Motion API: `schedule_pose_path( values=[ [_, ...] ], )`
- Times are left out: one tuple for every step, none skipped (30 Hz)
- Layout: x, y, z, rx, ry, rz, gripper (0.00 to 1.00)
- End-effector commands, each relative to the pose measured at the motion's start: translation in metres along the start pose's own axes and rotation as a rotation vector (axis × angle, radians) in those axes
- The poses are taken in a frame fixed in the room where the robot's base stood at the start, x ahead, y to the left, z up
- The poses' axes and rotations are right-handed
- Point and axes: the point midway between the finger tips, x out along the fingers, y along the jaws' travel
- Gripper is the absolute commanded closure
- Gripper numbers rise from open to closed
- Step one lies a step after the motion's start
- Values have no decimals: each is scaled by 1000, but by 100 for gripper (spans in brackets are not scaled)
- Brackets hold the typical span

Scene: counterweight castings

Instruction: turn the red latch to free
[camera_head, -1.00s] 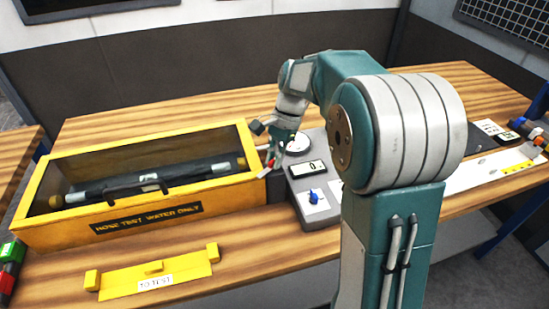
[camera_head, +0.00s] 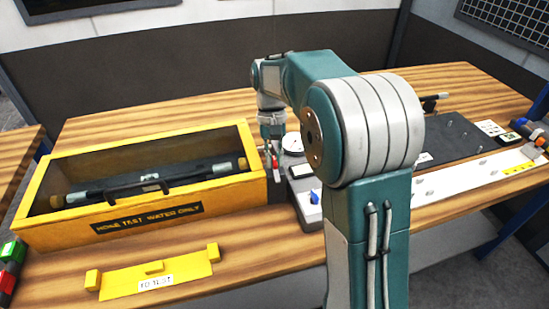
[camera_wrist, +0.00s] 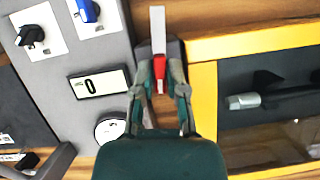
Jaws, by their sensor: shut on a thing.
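The red latch (camera_wrist: 161,80) sits on a dark mount between the yellow trough and the grey control box, with a pale bar (camera_wrist: 158,28) beyond it in the wrist view. My gripper (camera_wrist: 162,92) has one finger on each side of the red latch and is shut on it. In the head view my gripper (camera_head: 272,165) points down at the trough's right end, and a little red shows at its fingers. The latch's full shape and its pivot are partly hidden by the fingers.
The yellow trough (camera_head: 150,222) holds a dark cylinder (camera_head: 155,178). The grey control box (camera_wrist: 50,75) carries a "0" display (camera_wrist: 98,84), a round gauge (camera_wrist: 109,129), a blue knob (camera_wrist: 87,10) and a black knob (camera_wrist: 29,36). A yellow bracket (camera_head: 185,267) lies in front.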

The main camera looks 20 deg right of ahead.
Motion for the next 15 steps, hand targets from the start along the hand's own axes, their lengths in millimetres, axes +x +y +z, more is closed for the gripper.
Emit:
schedule_pose_path(
  values=[
    [-1, -1, -2, -25, 9, 8, 100],
    [-1, -1, -2, -38, 9, 14, 100],
    [-1, -1, -2, -53, 9, 20, 100],
    [-1, -1, -2, -64, 9, 25, 100],
    [-2, -1, -2, -74, 9, 28, 100],
    [-2, -1, -2, -84, 10, 33, 100],
    [-2, -1, -2, -92, 10, 36, 100],
    [-2, -1, -2, -99, 10, 39, 100],
    [-2, -1, -2, -106, 10, 42, 100],
    [-2, -1, -2, -111, 10, 44, 100],
    [-2, -1, -2, -114, 10, 46, 100],
    [-2, -1, -2, -118, 10, 48, 100],
    [-2, -1, -2, -120, 10, 49, 100],
    [-2, -1, -2, -122, 11, 49, 100],
    [-2, -1, -2, -124, 11, 50, 100]
  ],
)
